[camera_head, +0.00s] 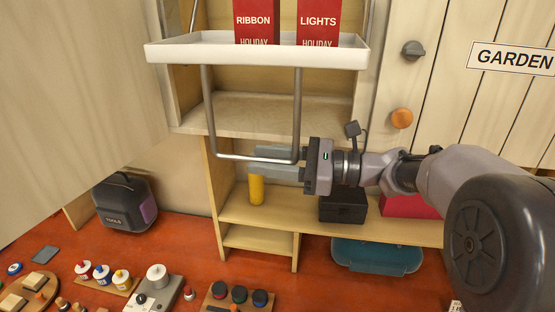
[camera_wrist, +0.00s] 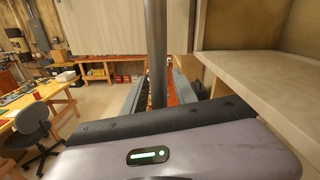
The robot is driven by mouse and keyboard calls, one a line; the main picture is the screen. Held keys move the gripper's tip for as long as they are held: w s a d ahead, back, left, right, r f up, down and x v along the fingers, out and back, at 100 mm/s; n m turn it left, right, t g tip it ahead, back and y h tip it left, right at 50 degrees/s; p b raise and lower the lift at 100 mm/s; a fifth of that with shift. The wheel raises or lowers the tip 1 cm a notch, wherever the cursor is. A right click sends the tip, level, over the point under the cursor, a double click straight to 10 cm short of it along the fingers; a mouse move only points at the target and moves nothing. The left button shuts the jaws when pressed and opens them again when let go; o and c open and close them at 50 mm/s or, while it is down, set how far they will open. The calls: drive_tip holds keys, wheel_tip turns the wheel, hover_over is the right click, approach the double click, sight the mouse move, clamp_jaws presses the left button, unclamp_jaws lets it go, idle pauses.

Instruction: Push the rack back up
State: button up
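The rack is a white tray (camera_head: 200,52) at the top of the head view, in front of an open cupboard. A grey U-shaped bar handle (camera_head: 207,110) hangs below it. My gripper (camera_head: 268,163) is at the lower right corner of the handle, pointing left, one finger above the bottom bar and one below. The fingers look apart, with the bar between them. In the wrist view the handle's upright (camera_wrist: 157,50) stands between the two spread fingers (camera_wrist: 160,88), with gaps on both sides. Whether a finger touches the bar cannot be told.
Red RIBBON (camera_head: 256,20) and LIGHTS (camera_head: 318,20) boxes stand on the rack. Below are a cupboard shelf (camera_head: 250,112), a yellow cylinder (camera_head: 256,190) and a black box (camera_head: 343,207) on a lower shelf. A door with an orange knob (camera_head: 402,118) is at right.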

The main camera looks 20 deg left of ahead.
drive_tip(key=w+d+b, duration=0.1)
drive_tip(key=w+d, duration=0.1)
drive_tip(key=d, duration=1.5)
drive_tip(key=shift+d, duration=0.15)
